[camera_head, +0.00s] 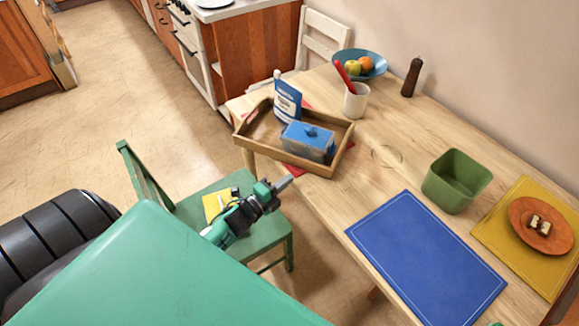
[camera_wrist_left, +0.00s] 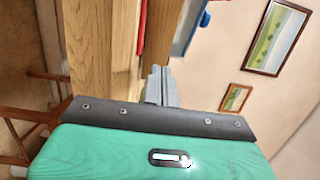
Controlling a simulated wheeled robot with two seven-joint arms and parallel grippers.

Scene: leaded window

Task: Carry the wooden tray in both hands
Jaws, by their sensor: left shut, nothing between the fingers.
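The wooden tray (camera_head: 262,149) sits on the far left part of the table, on a red mat (camera_head: 293,171). It holds a blue and white package (camera_head: 287,101) and a blue lidded box (camera_head: 308,141). My left gripper (camera_head: 284,184) is shut and empty, off the table's near edge, just short of the tray's near side and apart from it. In the left wrist view its fingers (camera_wrist_left: 160,78) point towards wooden surfaces, a red strip and a blue item; what appears to be the tray wall (camera_wrist_left: 161,30) is cropped.
A green chair (camera_head: 262,236) stands below my left gripper. The table also holds a white cup (camera_head: 356,101), fruit bowl (camera_head: 361,64), pepper mill (camera_head: 412,78), green bin (camera_head: 456,181), blue mat (camera_head: 425,258) and orange plate (camera_head: 541,226). Open floor lies left.

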